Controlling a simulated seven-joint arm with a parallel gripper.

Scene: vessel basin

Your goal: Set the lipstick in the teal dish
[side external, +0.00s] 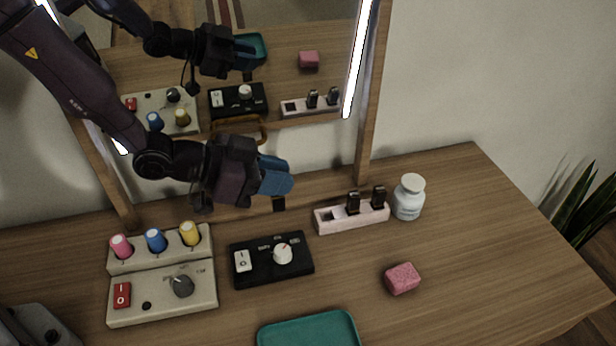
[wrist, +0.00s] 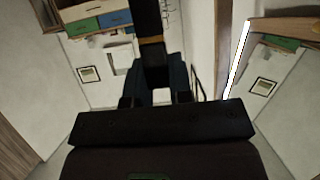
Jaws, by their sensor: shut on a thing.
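My gripper (side external: 279,179) is raised in front of the mirror, above the back of the table, with its blue fingers shut on a lipstick. In the side view, a dark end of the lipstick (side external: 278,203) shows below the fingers; the rest is hidden. In the wrist view, the black lipstick with a gold band (wrist: 152,48) sticks out from between the fingers (wrist: 156,88). The teal dish (side external: 308,329) lies at the front of the table, cut off by the lower picture edge. Its visible part is empty. The gripper is well behind and above it.
A pale holder (side external: 351,218) carries two black lipsticks beside a white jar (side external: 408,197). A pink sponge (side external: 402,278) lies right of the dish. A black control box (side external: 271,260) and a beige knob panel (side external: 162,284) stand left. The mirror (side external: 290,60) rises behind.

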